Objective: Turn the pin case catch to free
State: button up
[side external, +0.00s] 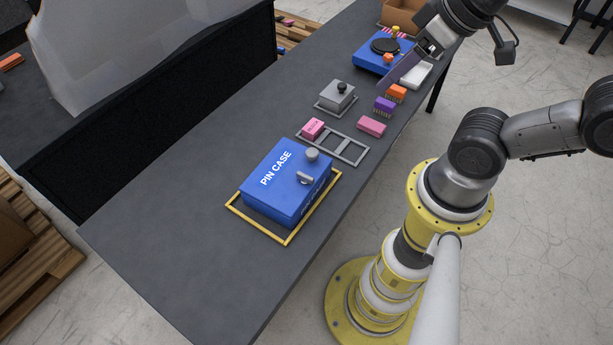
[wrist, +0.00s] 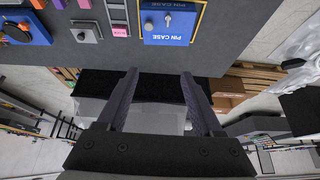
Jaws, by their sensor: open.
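The blue pin case (side external: 275,190) sits inside a yellow frame (side external: 240,212) on the dark table, its lid closed. A silver lever-like catch (side external: 305,178) is on the case, and a round grey knob (side external: 312,154) is beside it. The case also shows at the top of the wrist view (wrist: 178,27), with the catch (wrist: 168,18) small there. My gripper (side external: 388,83) is raised near the far end of the table, well away from the case. In the wrist view its two fingers (wrist: 160,74) are apart with nothing between them.
Past the case lie a grey rack (side external: 345,150) with a pink block (side external: 313,128), a grey knobbed box (side external: 338,95), loose pink, purple and orange blocks, and a blue device (side external: 375,62). The near-left table is clear. A dark partition stands behind.

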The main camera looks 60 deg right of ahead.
jog(key=shift+o, duration=1.2)
jog(key=shift+w+a+r+m, duration=0.1)
jog(key=shift+m, duration=0.3)
jog(key=shift+o, duration=0.6)
jog(key=shift+w+a+r+m, duration=0.3)
jog(key=shift+w+r+m, duration=0.3)
jog(key=shift+r, duration=0.1)
jog(key=m+g+y, duration=0.2)
jog(key=m, duration=0.7)
send_over(305, 175)
jog(key=s+d, duration=0.1)
jog(key=s, duration=0.1)
notch_tip(305, 175, down, 5)
jog(key=w+d+f+m+g+y, duration=0.25)
jog(key=w+f+m, duration=0.2)
jog(key=f, duration=0.75)
jog(key=shift+m+g, duration=0.65)
jog(key=shift+m, duration=0.2)
jog(key=a+f, duration=0.1)
jog(key=f, duration=0.6)
jog(key=s+a+f, duration=0.1)
jog(key=f, duration=0.6)
jog(key=s+a+f, duration=0.1)
jog(key=f, duration=0.6)
jog(key=shift+s+f, duration=0.25)
jog(key=c, duration=1.4)
